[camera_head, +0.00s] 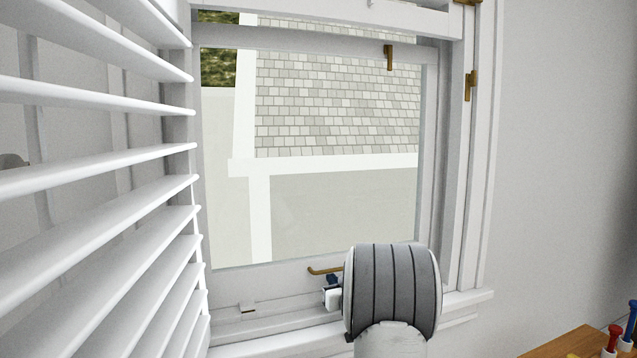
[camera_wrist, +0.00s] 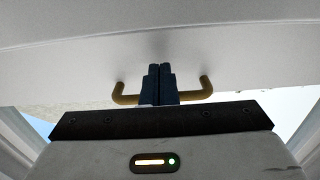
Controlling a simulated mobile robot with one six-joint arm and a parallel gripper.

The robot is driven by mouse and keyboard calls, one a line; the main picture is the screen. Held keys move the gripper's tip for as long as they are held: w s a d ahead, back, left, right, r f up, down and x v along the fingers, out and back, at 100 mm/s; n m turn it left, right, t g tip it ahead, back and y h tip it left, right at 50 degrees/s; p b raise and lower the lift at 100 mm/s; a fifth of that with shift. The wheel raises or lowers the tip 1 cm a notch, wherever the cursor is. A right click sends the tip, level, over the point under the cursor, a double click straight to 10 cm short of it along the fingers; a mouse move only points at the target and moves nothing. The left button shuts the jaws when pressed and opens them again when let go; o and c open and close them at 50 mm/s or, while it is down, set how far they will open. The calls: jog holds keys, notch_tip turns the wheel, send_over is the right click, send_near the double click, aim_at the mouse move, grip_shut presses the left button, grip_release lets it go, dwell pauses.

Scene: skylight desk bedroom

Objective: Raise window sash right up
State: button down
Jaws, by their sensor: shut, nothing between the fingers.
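The window sash (camera_head: 433,150) is a white frame around a glass pane.
White blinds (camera_head: 95,175) fill the left side close by. The sill (camera_head: 465,298) runs below the window. A wooden surface (camera_head: 570,343) with red and blue objects is at lower right.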

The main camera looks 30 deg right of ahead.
aim_at(327, 199)
jog(key=shift+r+p, duration=2.55)
jog(key=shift+r, duration=1.2)
jog(key=shift+r+p, duration=2.6)
jog(key=shift+r, duration=0.8)
jog(key=shift+r+p, duration=2.7)
jog(key=shift+r, duration=0.8)
